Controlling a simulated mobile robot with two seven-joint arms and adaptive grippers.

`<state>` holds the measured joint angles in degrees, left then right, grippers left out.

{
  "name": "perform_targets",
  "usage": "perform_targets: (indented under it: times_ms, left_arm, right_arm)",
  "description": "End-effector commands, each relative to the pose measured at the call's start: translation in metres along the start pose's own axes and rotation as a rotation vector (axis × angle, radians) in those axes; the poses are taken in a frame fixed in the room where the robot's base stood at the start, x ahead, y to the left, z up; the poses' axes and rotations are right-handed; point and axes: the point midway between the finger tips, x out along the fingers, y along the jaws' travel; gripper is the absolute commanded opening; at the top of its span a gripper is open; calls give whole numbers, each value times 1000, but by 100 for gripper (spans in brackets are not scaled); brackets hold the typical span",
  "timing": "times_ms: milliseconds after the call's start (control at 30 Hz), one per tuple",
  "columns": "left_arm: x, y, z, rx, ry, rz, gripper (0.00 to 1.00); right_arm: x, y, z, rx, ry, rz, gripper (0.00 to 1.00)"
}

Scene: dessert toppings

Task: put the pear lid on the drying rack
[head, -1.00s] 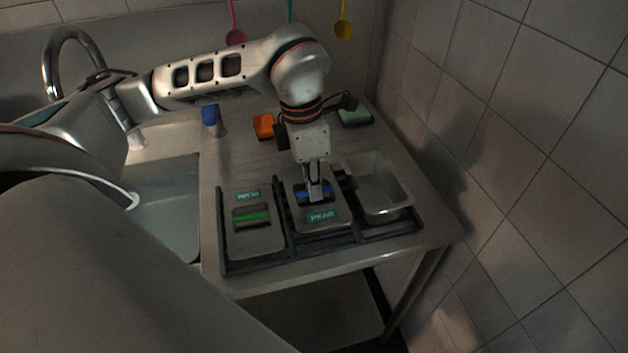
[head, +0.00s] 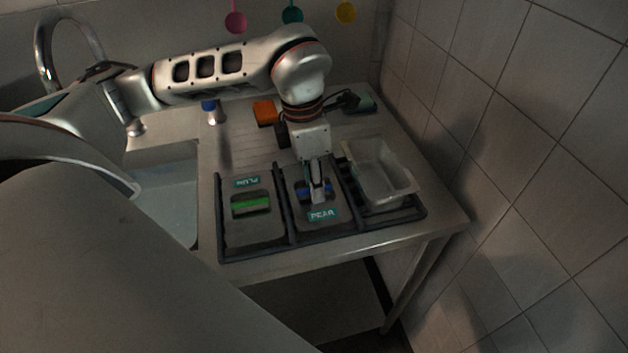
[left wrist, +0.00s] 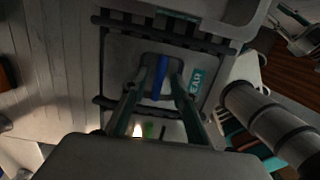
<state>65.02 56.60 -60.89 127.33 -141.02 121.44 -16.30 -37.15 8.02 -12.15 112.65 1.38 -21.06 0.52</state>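The pear lid (head: 308,216) is a grey plate with a blue handle and a teal PEAR label. It lies in the middle bay of a black frame (head: 281,205). My left gripper (head: 317,198) points down at the handle. In the left wrist view, the fingertips of my left gripper (left wrist: 158,72) stand on either side of the blue handle (left wrist: 160,78), with small gaps showing, so it looks open around it. My right gripper is in neither view. I cannot tell for certain which surface is the drying rack.
The plum lid (head: 251,225), with a green handle, lies in the left bay. An open metal pan (head: 384,178) sits in the right bay. A sink (head: 165,190) is at the left. An orange sponge (head: 265,112) lies behind. A tiled wall (head: 510,150) bounds the right.

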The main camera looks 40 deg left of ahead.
Motion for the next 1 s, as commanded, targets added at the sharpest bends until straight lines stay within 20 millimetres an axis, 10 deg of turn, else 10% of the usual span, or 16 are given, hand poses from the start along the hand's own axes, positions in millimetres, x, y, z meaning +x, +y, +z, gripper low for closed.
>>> perform_targets:
  times_ms: [1000]
  left_arm:
    - [-119,0,0,0,0,0,28]
  right_arm:
    - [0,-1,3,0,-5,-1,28]
